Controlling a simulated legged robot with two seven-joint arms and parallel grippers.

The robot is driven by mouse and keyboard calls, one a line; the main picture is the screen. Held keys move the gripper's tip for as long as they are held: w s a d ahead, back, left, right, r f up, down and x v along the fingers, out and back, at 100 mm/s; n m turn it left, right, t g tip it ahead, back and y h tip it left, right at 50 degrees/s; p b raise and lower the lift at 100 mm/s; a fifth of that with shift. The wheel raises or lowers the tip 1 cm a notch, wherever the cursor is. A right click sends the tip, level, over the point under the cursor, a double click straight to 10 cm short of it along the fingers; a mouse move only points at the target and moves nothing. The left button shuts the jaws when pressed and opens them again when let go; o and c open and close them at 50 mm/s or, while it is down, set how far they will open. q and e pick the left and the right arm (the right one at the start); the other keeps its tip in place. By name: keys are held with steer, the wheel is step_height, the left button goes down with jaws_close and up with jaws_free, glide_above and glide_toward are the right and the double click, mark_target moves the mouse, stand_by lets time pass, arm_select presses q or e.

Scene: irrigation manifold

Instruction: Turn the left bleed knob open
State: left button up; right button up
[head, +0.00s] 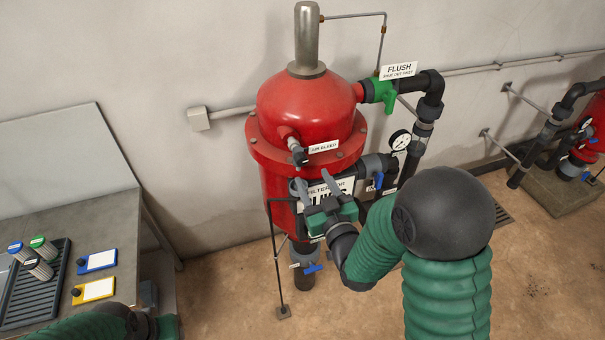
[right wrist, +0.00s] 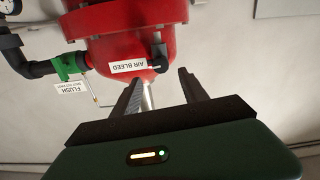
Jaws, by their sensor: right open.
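A dark air bleed knob (head: 298,157) sits on a short red stub on the front of the red filter tank (head: 300,105), beside a white AIR BLEED label (head: 323,147). My right gripper (head: 314,181) is open and empty, just below the knob in the head view, in front of the tank. In the right wrist view the knob (right wrist: 158,62) shows beyond the two fingertips (right wrist: 160,79), in the gap between them; no contact shows. My left gripper (head: 150,322) is partly cut off at the bottom left; its fingers are not clear.
A green flush valve (head: 386,93) and dark pipes stand right of the tank, with a gauge (head: 400,140) and blue-handled valves below. A bench (head: 85,235) at left holds a black tray (head: 38,310). A second red unit (head: 585,150) stands far right.

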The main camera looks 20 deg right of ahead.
mark_target(302, 161)
steer(key=w+p, duration=0.1)
steer(key=w, duration=0.1)
steer(key=w+p, duration=0.2)
steer(key=w, duration=0.1)
steer(key=w+p, duration=0.1)
steer(key=w, duration=0.2)
steer(key=shift+a+r, duration=0.15)
steer(key=shift+a, duration=0.1)
steer(key=shift+w+p, duration=0.35)
steer(key=shift+w, duration=0.05)
arm_select(q)
step_height(302, 161, up, 3)
steer(key=shift+w+a+r, duration=0.1)
arm_select(e)
steer(key=shift+s, duration=0.1)
